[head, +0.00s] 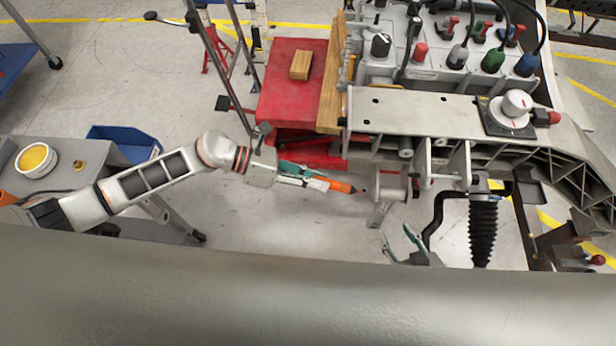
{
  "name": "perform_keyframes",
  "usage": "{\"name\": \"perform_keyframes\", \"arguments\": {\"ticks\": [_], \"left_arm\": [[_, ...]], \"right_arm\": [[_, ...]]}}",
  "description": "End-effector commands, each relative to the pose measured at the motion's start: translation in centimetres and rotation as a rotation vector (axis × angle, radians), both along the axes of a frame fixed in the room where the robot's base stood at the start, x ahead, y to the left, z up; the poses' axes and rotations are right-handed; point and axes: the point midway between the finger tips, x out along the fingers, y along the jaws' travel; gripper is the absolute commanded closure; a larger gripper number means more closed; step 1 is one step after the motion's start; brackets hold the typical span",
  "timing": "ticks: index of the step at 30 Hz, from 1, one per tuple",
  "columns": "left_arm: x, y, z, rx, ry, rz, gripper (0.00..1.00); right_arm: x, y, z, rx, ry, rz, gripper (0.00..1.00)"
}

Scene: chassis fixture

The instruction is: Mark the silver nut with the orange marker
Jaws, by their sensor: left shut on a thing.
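My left gripper (306,178) reaches in from the left and is shut on the orange marker (338,186). The marker points right, its dark tip just left of a grey metal bracket (392,187) under the chassis plate. I cannot tell whether the tip touches the bracket. I cannot make out the silver nut for certain. My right gripper (401,241) is below the bracket, its teal fingers spread apart with nothing seen between them. Its lower part is hidden by a wide grey surface.
The wide grey surface (300,305) fills the bottom. The chassis plate (415,110) and a black ribbed boot (483,230) are at the right. A red stand (290,85) is behind the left gripper. A grey table (65,180) and blue bin (122,142) are at the left.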

Motion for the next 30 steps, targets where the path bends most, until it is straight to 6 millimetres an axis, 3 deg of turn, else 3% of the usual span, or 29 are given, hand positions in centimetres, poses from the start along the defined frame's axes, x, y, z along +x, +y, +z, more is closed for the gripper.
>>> {"name": "perform_keyframes", "arguments": {"ticks": [30], "left_arm": [[-0.05,-0.69,0.09,0.001,0.000,0.000,1.00]], "right_arm": [[-0.41,0.14,-0.33,0.003,0.009,0.002,0.60]]}}
